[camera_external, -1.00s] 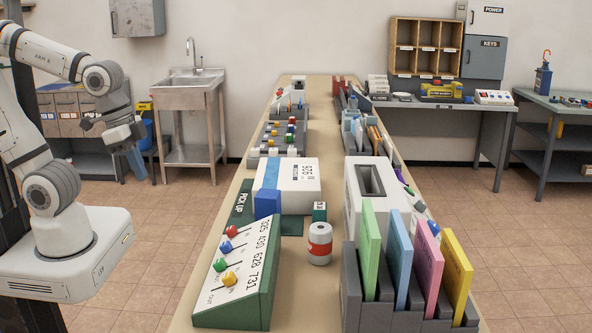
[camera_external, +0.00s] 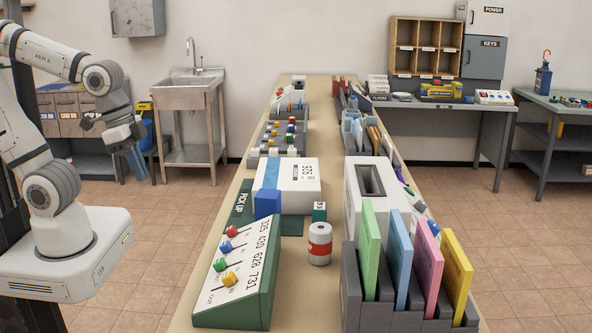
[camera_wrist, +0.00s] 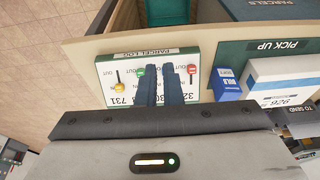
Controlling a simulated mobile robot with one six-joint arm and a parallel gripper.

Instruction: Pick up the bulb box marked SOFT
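A small blue box (camera_external: 267,203) stands at the front edge of the white and blue parcel, on the green PICK UP mat. My gripper (camera_external: 137,160) is in the air left of the counter, fingers pointing down, well away from both boxes. In the wrist view its two dark blue fingers (camera_wrist: 165,82) lie close together with nothing visible between them.
The parcel log panel (camera_external: 240,273) with coloured knobs is at the counter's near left. The white parcel (camera_external: 296,184) lies behind the blue box. A red-and-white can (camera_external: 320,243) stands nearby. A file rack (camera_external: 350,300) and a slotted white box (camera_external: 352,205) line the right side.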

